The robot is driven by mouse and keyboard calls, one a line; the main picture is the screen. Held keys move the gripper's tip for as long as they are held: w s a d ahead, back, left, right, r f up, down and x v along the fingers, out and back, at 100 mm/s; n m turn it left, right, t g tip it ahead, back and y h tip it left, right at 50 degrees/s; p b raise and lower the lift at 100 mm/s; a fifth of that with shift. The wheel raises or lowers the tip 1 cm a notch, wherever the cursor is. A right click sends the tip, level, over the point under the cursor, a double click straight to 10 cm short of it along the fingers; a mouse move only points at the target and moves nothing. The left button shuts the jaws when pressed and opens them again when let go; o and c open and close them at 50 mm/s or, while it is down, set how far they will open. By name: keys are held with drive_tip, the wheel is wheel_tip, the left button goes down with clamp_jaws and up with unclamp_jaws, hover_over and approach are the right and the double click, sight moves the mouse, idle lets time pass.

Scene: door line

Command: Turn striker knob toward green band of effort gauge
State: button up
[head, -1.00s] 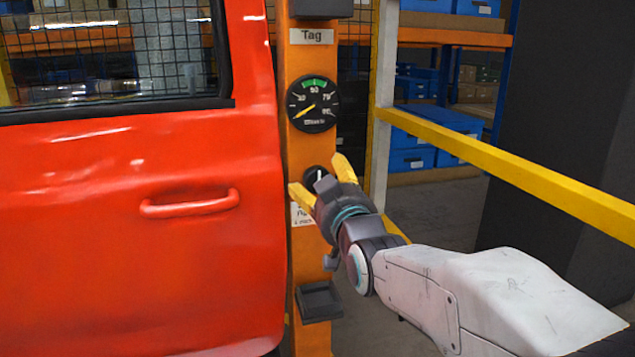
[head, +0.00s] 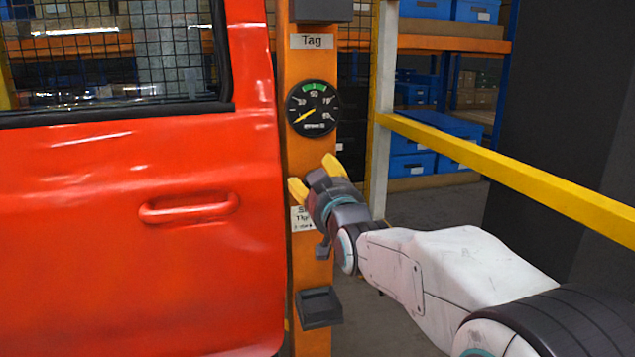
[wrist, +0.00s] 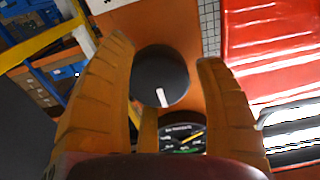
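The striker knob (wrist: 160,75) is a round black disc with a white mark, on the orange post. In the wrist view its mark points down, toward the gauge. The gauge also shows in the wrist view (wrist: 183,135), partly covered. My gripper (head: 314,173) is open, with its yellow fingers on either side of the knob; gaps show in the wrist view.
A red vehicle door (head: 130,220) with a handle (head: 190,208) stands close left of the orange post (head: 305,265). A small black tray (head: 319,307) juts from the post below my gripper. A yellow rail (head: 520,175) runs along the right.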

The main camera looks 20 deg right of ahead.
drive_tip(key=shift+r, duration=0.15)
drive_tip(key=c, duration=0.9)
